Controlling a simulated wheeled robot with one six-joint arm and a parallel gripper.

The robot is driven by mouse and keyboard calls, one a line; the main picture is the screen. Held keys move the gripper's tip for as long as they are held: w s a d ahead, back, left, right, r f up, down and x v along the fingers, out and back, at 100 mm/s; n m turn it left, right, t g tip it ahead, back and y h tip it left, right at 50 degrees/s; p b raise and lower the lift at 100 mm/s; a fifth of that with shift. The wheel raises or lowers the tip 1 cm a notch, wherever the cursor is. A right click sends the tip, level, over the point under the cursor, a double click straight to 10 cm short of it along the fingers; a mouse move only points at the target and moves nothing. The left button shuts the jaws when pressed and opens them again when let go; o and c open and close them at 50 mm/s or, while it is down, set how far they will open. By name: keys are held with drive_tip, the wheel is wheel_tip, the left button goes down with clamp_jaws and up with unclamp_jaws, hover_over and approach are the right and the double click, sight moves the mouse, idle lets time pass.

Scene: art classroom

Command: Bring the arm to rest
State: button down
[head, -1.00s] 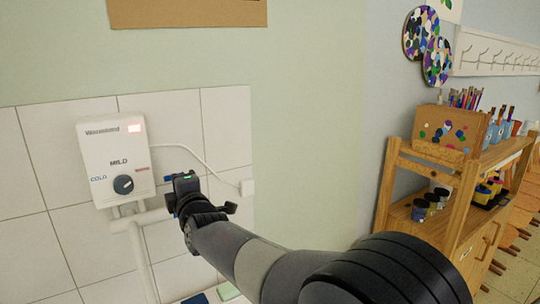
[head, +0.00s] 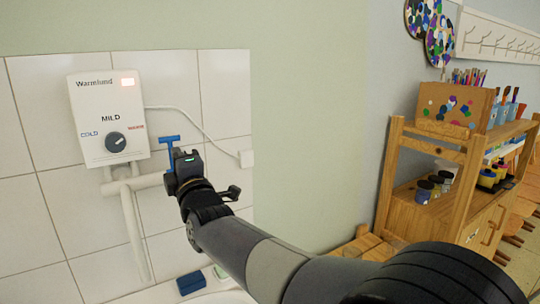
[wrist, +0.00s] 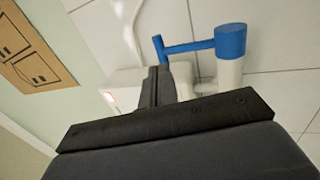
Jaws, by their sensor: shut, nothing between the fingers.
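My gripper (head: 184,158) is shut and empty, in front of the tiled wall in the head view. It is to the right of and lower than the white water heater (head: 90,110). A blue T-shaped valve handle (head: 168,141) shows just above and left of the gripper; I cannot tell whether they touch. In the wrist view the shut fingers (wrist: 158,82) point toward the heater (wrist: 126,78), and the blue handle (wrist: 230,40) is to their right on a white pipe. My arm reaches in from the lower right.
A white pipe (head: 132,230) runs down below the heater. A basin rim (head: 228,297) with a blue block (head: 191,283) is below the arm. A wooden shelf (head: 455,190) with paint jars and a brush box stands to the right. Bare green wall lies between.

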drive_tip(key=f+b, duration=0.1)
drive_tip(key=b, duration=0.1)
drive_tip(key=s+t+y+b, duration=0.1)
drive_tip(key=b, duration=0.1)
drive_tip(key=d+f+t+y+b, duration=0.1)
drive_tip(key=b, duration=0.1)
drive_tip(key=shift+s+f+b, duration=0.25)
drive_tip(key=shift+f+b, duration=0.05)
idle(0.4)
